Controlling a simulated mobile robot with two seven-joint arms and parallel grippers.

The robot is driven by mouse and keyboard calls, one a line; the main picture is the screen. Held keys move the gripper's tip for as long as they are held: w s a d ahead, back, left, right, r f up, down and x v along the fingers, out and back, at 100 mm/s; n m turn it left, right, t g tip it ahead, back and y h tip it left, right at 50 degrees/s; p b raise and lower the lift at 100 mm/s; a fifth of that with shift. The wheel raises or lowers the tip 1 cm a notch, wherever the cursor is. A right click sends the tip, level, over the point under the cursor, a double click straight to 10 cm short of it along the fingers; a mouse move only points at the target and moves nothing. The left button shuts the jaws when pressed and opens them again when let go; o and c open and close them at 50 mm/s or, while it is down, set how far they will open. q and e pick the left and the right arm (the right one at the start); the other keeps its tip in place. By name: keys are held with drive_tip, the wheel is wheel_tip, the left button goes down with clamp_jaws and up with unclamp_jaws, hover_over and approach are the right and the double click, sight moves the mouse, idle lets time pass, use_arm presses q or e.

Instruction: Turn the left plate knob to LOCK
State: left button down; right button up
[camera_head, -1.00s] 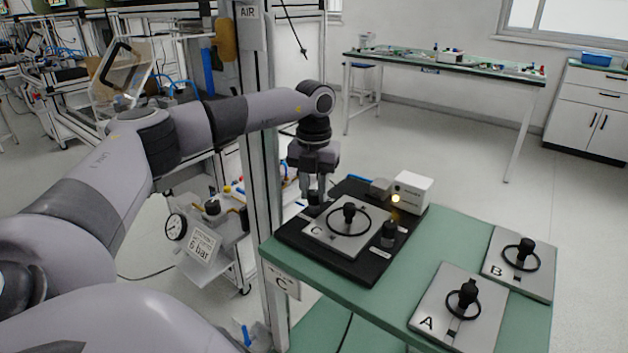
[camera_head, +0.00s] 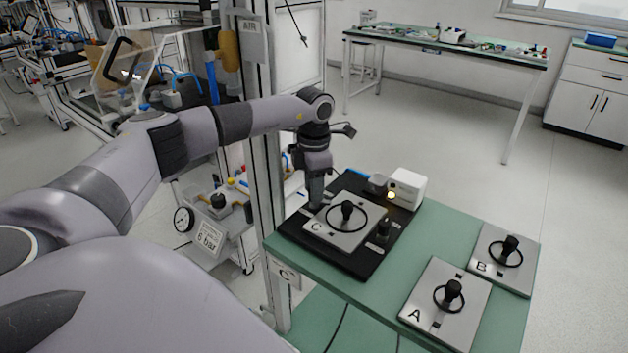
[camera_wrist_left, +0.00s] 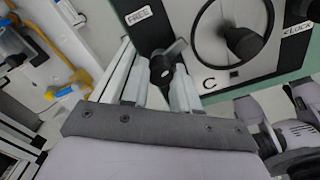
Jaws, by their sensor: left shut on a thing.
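Plate C (camera_head: 362,228), a grey plate with a black ring and central knob, lies on a black base (camera_head: 369,265). My left gripper (camera_head: 316,200) points down at the base's left side, shut on the left plate knob. In the left wrist view this black knob (camera_wrist_left: 162,68) sits between the fingers, a grey lever slanting up and right from it. A FREE label (camera_wrist_left: 138,15) lies above it, and a LOCK label (camera_wrist_left: 298,27) lies far right, beyond the ring. In the head view the gripper hides the left knob. The right plate knob (camera_head: 384,229) stands clear. My right gripper is not in view.
Plates A (camera_head: 424,292) and B (camera_head: 520,275), each with a ring and knob, lie on the green table (camera_head: 396,292). A white box with a lit yellow lamp (camera_head: 408,188) stands behind plate C. A metal post (camera_head: 267,200) rises close left of the table.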

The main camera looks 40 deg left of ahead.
use_arm(q)
drive_tip(key=shift+m+p, duration=0.4)
drive_tip(key=shift+m, duration=1.8)
drive_tip(key=c, duration=0.8)
unclamp_jaws()
drive_tip(key=shift+c, duration=0.2)
drive_tip(key=shift+r, duration=0.1)
wheel_tip(320, 180, up, 7)
drive_tip(key=shift+r, duration=0.1)
